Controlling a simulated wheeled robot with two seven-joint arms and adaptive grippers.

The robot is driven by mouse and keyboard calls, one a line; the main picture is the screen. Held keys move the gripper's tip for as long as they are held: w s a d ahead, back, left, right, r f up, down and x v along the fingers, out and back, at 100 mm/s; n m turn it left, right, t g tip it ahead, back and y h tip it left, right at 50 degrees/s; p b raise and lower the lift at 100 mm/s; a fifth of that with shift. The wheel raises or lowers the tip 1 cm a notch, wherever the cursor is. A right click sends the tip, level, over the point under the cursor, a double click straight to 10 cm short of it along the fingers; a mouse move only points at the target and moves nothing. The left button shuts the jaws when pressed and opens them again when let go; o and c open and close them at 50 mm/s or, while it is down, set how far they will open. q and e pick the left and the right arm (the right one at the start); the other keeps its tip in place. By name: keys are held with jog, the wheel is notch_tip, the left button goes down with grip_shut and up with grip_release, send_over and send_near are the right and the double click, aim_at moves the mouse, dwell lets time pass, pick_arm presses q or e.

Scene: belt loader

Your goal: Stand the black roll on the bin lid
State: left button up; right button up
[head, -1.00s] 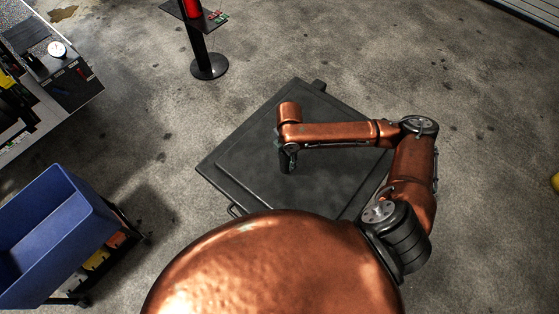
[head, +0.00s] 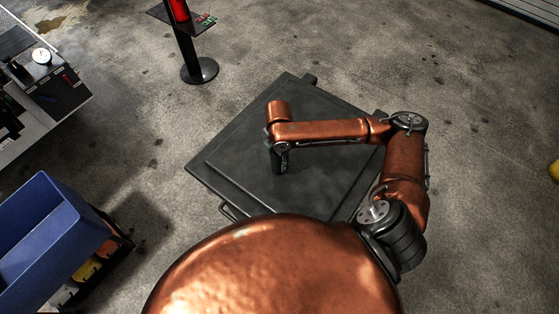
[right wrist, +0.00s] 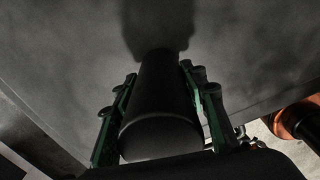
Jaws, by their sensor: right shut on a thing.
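The bin lid (head: 325,185) is a dark grey square panel in the middle of the head view. My right gripper (head: 278,158) is over the left part of the lid, pointing down. It is shut on the black roll (right wrist: 160,110), which shows in the right wrist view between the two green-edged fingers (right wrist: 160,95). The roll's near end faces the camera and its far end points at the grey lid surface, where a dark shadow lies. I cannot tell whether the roll touches the lid. In the head view the roll is mostly hidden by the gripper. My left gripper is not in view.
A blue bin (head: 48,235) on a wheeled cart stands at the lower left. A workbench (head: 45,100) with a dial gauge is at the upper left. A black post stand (head: 199,70) stands behind the lid. Open concrete floor lies to the right.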

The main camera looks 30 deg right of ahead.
jog(key=shift+w+f, duration=0.15)
jog(key=o, duration=1.2)
jog(key=shift+o, duration=1.1)
notch_tip(320, 180, up, 12)
jog(key=shift+r+b, duration=0.15)
jog(key=shift+b, duration=0.5)
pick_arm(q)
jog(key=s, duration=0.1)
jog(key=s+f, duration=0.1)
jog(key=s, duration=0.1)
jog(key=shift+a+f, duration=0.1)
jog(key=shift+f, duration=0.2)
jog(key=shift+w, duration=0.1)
